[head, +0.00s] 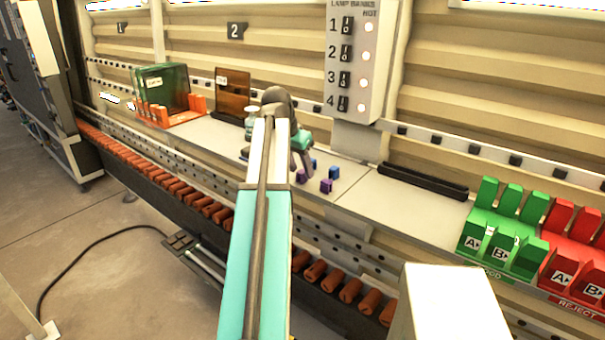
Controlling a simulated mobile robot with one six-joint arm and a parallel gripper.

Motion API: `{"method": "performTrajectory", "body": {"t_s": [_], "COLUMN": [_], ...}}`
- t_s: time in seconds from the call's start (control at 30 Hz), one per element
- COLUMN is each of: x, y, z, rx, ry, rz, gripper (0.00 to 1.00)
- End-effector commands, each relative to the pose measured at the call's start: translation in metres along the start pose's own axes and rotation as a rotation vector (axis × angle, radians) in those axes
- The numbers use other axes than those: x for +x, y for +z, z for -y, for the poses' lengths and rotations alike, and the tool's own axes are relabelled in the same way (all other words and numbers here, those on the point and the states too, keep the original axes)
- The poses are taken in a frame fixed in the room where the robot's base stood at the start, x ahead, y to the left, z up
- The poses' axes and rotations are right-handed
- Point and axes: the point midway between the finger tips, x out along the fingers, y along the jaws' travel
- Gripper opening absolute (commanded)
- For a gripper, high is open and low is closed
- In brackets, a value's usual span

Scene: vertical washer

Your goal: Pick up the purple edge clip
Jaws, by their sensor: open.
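Small purple and blue clips sit in a cluster on the pale shelf (360,196), near the middle of the head view. One purple clip (326,186) stands at the front of the cluster. Another purple clip (305,174) is to its left and farther back. A blue clip (334,171) and a second blue piece (313,163) are behind them. My gripper (299,165) hangs just left of and behind the cluster, pointing down, its fingers partly hidden by my arm. It is open, and I see nothing held. Whether a finger touches a clip cannot be told.
A bottle (251,122) stands left of my wrist. An orange rack (165,116) with dark green panes and a brown pane (232,93) are farther left. A black tray (422,183) lies right, before the green rack (502,240) and red rack (572,250). The control box (352,60) hangs above.

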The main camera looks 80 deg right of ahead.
Motion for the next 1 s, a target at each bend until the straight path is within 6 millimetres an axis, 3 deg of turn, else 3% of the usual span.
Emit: {"method": "performTrajectory", "body": {"t_s": [0.3, 0.9, 1.0], "x": [0.022, 0.024, 0.024], "y": [0.000, 0.000, 0.000], "z": [-0.001, -0.001, -0.001], "rx": [0.001, 0.001, 0.001], "ry": [0.000, 0.000, 0.000], "rz": [0.000, 0.000, 0.000], "gripper": [0.42, 0.42, 0.29]}}
